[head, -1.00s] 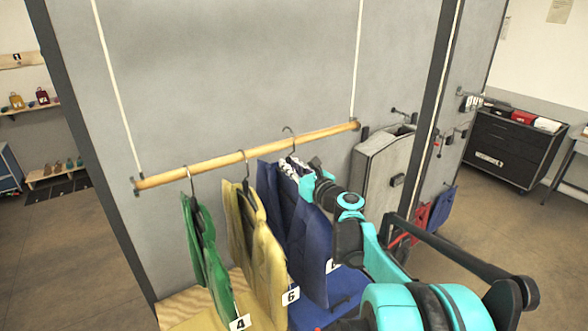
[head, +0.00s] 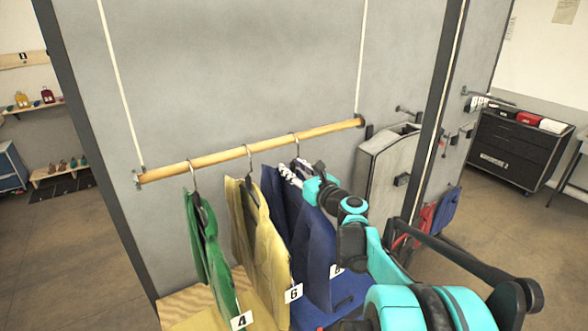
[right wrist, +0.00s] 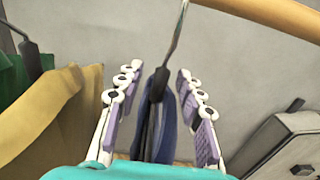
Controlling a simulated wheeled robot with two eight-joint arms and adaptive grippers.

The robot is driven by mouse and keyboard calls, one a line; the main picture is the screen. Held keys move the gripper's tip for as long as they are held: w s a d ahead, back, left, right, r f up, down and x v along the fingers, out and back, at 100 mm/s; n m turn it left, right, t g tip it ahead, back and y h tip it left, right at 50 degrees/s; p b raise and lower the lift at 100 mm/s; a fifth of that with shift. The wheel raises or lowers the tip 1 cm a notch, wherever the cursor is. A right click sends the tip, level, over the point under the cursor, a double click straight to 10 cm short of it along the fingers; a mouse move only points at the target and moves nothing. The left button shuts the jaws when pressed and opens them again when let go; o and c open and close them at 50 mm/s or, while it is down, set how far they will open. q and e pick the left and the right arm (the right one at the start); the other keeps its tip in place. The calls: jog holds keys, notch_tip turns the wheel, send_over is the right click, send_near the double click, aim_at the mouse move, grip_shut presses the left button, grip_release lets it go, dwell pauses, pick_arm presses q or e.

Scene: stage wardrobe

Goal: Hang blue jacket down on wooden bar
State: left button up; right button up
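The blue jacket (head: 320,245) is upright at the right of the row, its hanger hook (head: 296,143) over the wooden bar (head: 215,158). In the right wrist view, the dark hanger neck (right wrist: 157,95) rises toward the wooden bar (right wrist: 270,14), and the blue jacket (right wrist: 150,140) shows below. My right gripper (head: 293,172) is at the hanger's top, just under the bar. In the right wrist view, my right gripper (right wrist: 157,98) is open, with its fingers on both sides of the hanger neck and gaps visible. My left gripper is not in view.
A yellow jacket (head: 262,240) and a green jacket (head: 207,250) hang left of the blue one. A grey case (head: 390,165) is on the wall at the right. The bar's left end is bare. A black drawer cabinet (head: 515,150) stands farther right.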

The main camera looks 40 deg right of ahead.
jog(key=s, duration=0.8)
jog(key=s+a, duration=0.1)
jog(key=s, duration=0.3)
jog(key=shift+a, duration=0.1)
jog(key=shift+f, duration=0.1)
